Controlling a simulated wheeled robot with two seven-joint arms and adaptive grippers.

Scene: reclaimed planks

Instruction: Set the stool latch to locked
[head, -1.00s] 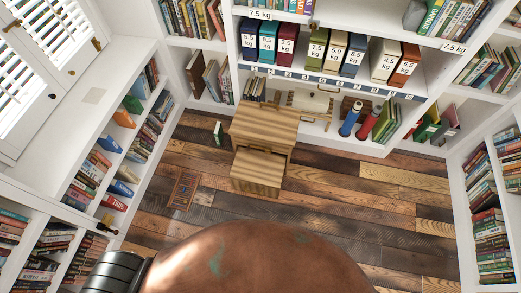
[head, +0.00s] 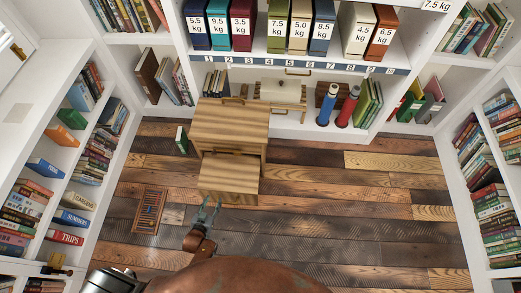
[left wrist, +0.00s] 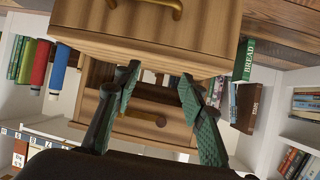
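The wooden stool (head: 228,125) stands on the plank floor in front of the bookcase, with a lower step (head: 228,180) at its front. Brass pulls show at its top edge and above the step. In the left wrist view, stool panels (left wrist: 140,28) fill the middle, and a small brass piece (left wrist: 160,122) shows between my fingers. I cannot tell whether it is the latch, nor its setting. My left gripper (head: 209,213) is just in front of the step. In the wrist view its green fingers (left wrist: 160,95) are apart with nothing held. My right gripper is out of view.
A slatted wooden piece (head: 149,209) lies on the floor left of the stool. A green book (head: 182,141) stands beside it. Blue (head: 327,104) and red (head: 348,107) cylinders stand on the low shelf. Bookcases line the sides; floor right of the stool is clear.

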